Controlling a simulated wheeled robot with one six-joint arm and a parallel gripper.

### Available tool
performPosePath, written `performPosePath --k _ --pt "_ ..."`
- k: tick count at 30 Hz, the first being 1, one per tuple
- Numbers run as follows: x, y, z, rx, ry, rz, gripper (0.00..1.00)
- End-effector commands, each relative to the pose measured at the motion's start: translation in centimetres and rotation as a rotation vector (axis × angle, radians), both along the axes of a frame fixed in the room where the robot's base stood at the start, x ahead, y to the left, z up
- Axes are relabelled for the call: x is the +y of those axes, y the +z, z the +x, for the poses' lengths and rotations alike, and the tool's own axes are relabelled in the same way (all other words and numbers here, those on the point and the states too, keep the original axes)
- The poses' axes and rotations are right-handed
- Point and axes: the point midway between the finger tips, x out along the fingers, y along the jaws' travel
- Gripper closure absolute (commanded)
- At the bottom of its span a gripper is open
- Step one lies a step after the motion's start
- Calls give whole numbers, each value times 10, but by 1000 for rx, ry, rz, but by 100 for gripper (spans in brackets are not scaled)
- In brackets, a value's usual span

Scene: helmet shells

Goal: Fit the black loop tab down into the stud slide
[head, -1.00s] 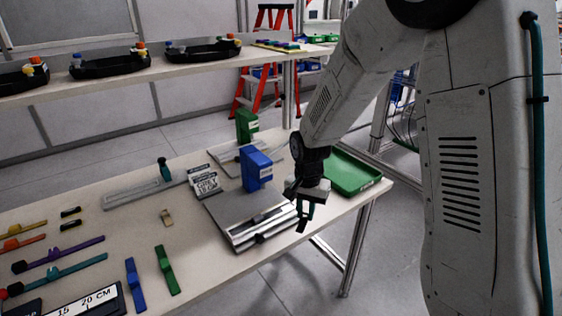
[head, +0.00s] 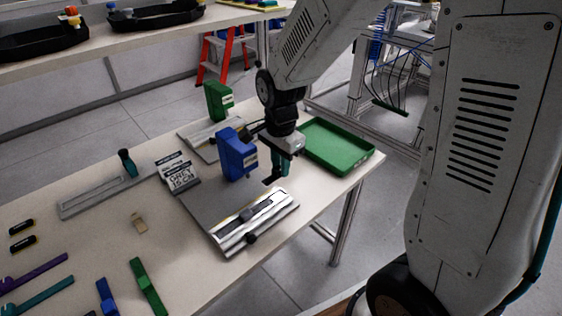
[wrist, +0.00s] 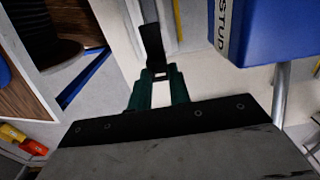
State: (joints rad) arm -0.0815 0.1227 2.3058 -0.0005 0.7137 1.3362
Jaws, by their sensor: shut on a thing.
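My gripper (head: 277,176) has teal fingers and points down beside the blue upright block (head: 238,155), to its right. In the wrist view its fingers (wrist: 156,82) are shut on a black loop tab (wrist: 152,42), which sticks out past the fingertips. The tab also shows as a small dark piece below the fingers (head: 269,181) in the head view. The blue block (wrist: 278,28) carries a label reading "STUD" in the wrist view, right of the tab and apart from it. I cannot clearly make out the stud slide itself.
A grey plate with a metal rail (head: 255,222) and black knobs lies in front of the block. A green tray (head: 338,146) is at right, a green upright block (head: 218,101) behind. A sign (head: 180,172) and several coloured straps lie left. The table's front edge is close.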

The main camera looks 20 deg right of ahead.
Motion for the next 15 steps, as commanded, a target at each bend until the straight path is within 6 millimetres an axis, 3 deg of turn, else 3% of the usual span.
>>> performPosePath --k 15 --pt "-2 -44 0 2 -3 0 100"
